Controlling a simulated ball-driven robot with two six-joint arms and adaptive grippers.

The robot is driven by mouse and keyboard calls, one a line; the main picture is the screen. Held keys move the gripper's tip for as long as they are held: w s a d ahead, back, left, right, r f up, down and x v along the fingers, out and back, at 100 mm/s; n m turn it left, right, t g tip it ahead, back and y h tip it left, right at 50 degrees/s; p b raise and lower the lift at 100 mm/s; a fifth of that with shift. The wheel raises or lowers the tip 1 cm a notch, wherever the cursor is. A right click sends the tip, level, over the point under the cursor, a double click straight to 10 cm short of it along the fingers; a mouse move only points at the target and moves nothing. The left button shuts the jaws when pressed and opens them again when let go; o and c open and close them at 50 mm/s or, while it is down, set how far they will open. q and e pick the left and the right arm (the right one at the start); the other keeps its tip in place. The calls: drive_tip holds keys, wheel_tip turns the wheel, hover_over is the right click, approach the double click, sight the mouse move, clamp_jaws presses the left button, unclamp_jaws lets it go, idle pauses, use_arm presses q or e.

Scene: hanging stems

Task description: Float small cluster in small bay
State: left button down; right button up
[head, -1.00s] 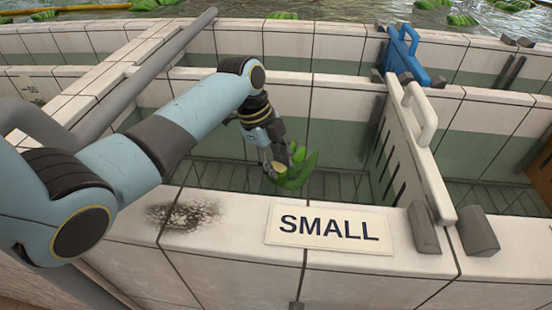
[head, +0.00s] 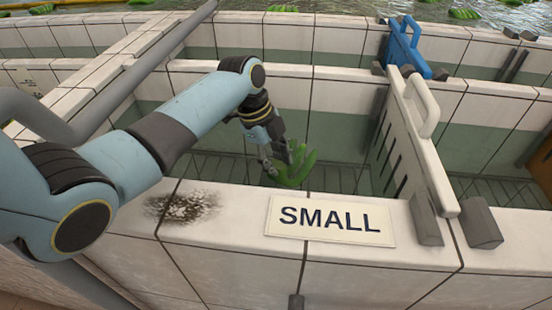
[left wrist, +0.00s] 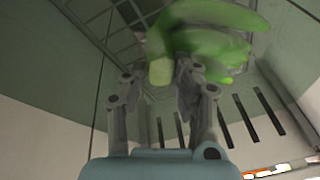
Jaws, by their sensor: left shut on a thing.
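A small green banana cluster (head: 297,167) hangs from my left gripper (head: 279,163), inside the tiled bay behind the SMALL sign (head: 330,221). In the left wrist view, my left gripper (left wrist: 158,85) is shut on the cluster's pale stem end, and the green fruit (left wrist: 205,40) spreads up and to the right, blurred. The cluster is over the bay's dark, grated lower part; whether it touches anything below I cannot tell. My right gripper is not in view.
A white slotted gate (head: 408,140) closes the bay's right side, with grey blocks (head: 480,228) at its foot. A blue gate (head: 404,48) stands behind. A tiled wall (head: 230,225) runs along the front. Green clusters (head: 280,8) float in open water at the back.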

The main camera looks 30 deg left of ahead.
use_arm(q)
drive_tip(key=shift+f+b, duration=0.35)
drive_tip(key=shift+f, duration=0.35)
idle(0.3)
drive_tip(key=c, duration=0.9)
unclamp_jaws()
drive_tip(key=shift+c, duration=0.2)
drive_tip(key=shift+s, duration=0.1)
drive_tip(key=w+d+p+v, duration=0.1)
drive_tip(key=d+p+v, duration=0.1)
drive_tip(key=p+v, duration=0.7)
drive_tip(key=w+d+r+p+v, duration=0.1)
drive_tip(key=p+v, duration=0.8)
drive_tip(key=v, duration=1)
drive_tip(key=shift+w+d+r, duration=0.2)
drive_tip(key=shift+d+r, duration=0.2)
drive_tip(key=shift+r, duration=0.15)
